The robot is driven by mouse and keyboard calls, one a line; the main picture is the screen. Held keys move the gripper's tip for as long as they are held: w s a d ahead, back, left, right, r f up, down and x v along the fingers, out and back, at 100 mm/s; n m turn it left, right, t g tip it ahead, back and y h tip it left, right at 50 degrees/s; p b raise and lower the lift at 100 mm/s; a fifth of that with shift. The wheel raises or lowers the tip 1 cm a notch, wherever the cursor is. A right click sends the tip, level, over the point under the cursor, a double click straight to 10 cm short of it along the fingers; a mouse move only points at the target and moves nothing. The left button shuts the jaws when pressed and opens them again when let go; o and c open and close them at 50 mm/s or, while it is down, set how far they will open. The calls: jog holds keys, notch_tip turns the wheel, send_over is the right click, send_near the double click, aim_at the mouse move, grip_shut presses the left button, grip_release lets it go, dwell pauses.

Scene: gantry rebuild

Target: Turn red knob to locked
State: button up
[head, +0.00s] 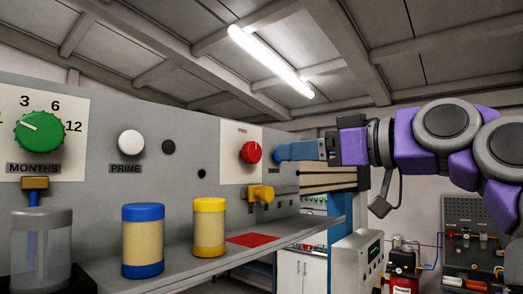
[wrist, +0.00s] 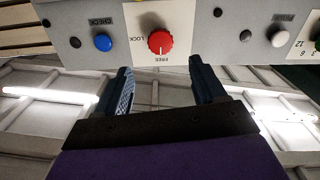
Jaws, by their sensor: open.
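The red knob (head: 250,152) sits on a white plate on the grey panel. In the wrist view, which is upside down, the red knob (wrist: 160,42) lies just beyond the fingertips, between their lines. Its white pointer line is toward the FREE label (wrist: 162,59); the LOCK label (wrist: 140,38) is to the side. My gripper (head: 278,152) is to the right of the knob in the head view, its blue fingers pointing at the panel. In the wrist view my gripper (wrist: 159,70) is open, empty and apart from the knob.
A yellow spout (head: 261,193) juts out below the knob. A shelf (head: 190,268) holds yellow (head: 209,228) and blue-capped (head: 143,242) canisters and a red mat (head: 253,240). A blue CHECK button (wrist: 103,42) and white PRIME button (head: 131,143) flank the knob.

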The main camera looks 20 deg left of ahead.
aim_at(256, 152)
jog(key=p+x, duration=0.2)
jog(key=x, duration=0.7)
jog(key=shift+w+a, duration=0.15)
jog(key=shift+a, duration=0.2)
jog(key=shift+c, duration=0.5)
jog(key=c, duration=1)
